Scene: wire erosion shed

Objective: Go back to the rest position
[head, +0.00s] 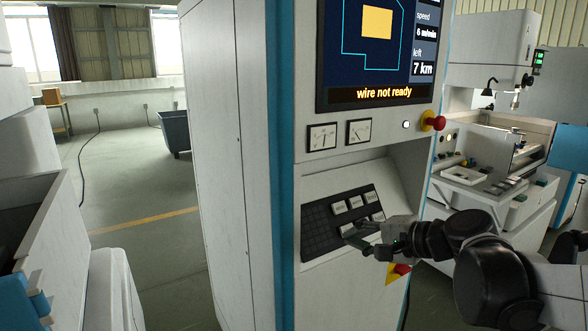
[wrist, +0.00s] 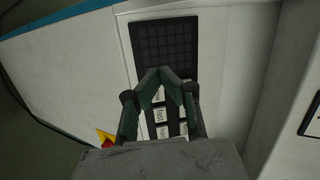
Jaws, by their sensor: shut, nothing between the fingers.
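My gripper (head: 352,236) is in front of the control cabinet's sloped keypad panel, with its fingertips over or close to the lower white keys. In the wrist view my gripper (wrist: 160,72) is shut and empty, its two fingers meeting above the keypad. The keypad (head: 330,222) is dark, with several white labelled keys on its right part; in the wrist view the keypad (wrist: 165,50) shows a dark grid, with the white keys partly hidden behind the fingers. I cannot tell whether the fingertips touch a key.
The cabinet's screen (head: 378,45) reads "wire not ready". A red button (head: 433,121) sticks out below it. A red and yellow switch (head: 398,270) is under my gripper. A second machine (head: 490,165) stands at the right. A grey bin (head: 175,132) stands on open floor at the left.

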